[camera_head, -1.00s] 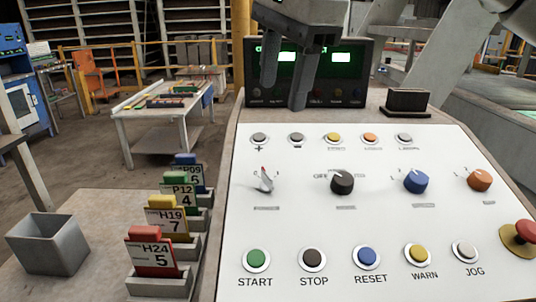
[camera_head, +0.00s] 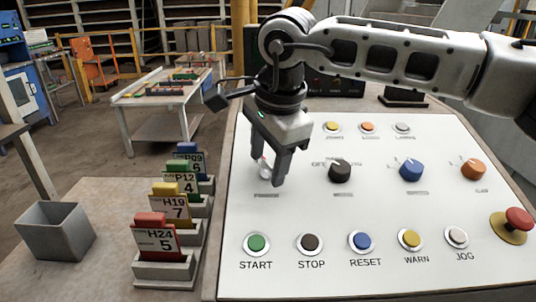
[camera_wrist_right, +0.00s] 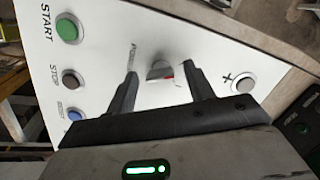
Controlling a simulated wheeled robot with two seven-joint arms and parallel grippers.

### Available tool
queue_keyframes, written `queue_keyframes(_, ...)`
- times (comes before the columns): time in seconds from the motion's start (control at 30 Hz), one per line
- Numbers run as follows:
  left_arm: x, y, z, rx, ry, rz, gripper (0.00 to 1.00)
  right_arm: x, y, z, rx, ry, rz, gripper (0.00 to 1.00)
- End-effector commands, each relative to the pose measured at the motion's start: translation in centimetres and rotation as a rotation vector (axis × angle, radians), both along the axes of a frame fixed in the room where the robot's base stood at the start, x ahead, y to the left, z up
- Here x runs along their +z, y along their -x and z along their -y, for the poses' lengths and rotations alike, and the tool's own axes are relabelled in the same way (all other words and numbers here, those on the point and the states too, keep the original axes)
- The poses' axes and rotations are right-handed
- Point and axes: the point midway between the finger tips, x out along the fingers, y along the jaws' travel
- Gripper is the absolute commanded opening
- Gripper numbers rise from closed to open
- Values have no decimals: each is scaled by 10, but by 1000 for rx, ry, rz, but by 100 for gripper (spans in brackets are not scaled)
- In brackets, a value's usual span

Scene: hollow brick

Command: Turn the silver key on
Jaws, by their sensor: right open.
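The silver key (camera_head: 263,168) is on the white control panel (camera_head: 390,215), at its left, above the START button. In the wrist view the silver key (camera_wrist_right: 158,71), with a small red mark, stands between my fingertips. My right gripper (camera_head: 267,178) is open, its two fingers pointing down at the panel on either side of the key; it also shows in the wrist view (camera_wrist_right: 162,72). I cannot tell whether either finger touches the key. My left gripper is not in view.
Black (camera_head: 341,171), blue (camera_head: 411,169) and orange (camera_head: 473,169) knobs sit to the right. A row of buttons, including green START (camera_head: 257,243), runs below. A red emergency button (camera_head: 518,220) is at far right. Card holders (camera_head: 165,270) and a grey bin (camera_head: 55,232) stand left.

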Motion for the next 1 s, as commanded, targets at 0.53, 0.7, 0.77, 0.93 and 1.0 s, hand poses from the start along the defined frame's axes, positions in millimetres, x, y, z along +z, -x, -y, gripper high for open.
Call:
queue_keyframes(0.53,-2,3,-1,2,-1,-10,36,0,0,0,-2,0,0,8)
queue_keyframes(0.7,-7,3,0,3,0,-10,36,-1,0,0,-29,-9,1,8)
queue_keyframes(0.77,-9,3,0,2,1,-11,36,-2,0,0,-49,-14,1,8)
queue_keyframes(0.93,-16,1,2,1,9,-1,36,-4,0,0,-141,-42,3,8)
queue_keyframes(1.0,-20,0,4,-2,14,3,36,-4,0,0,-194,-56,3,8)
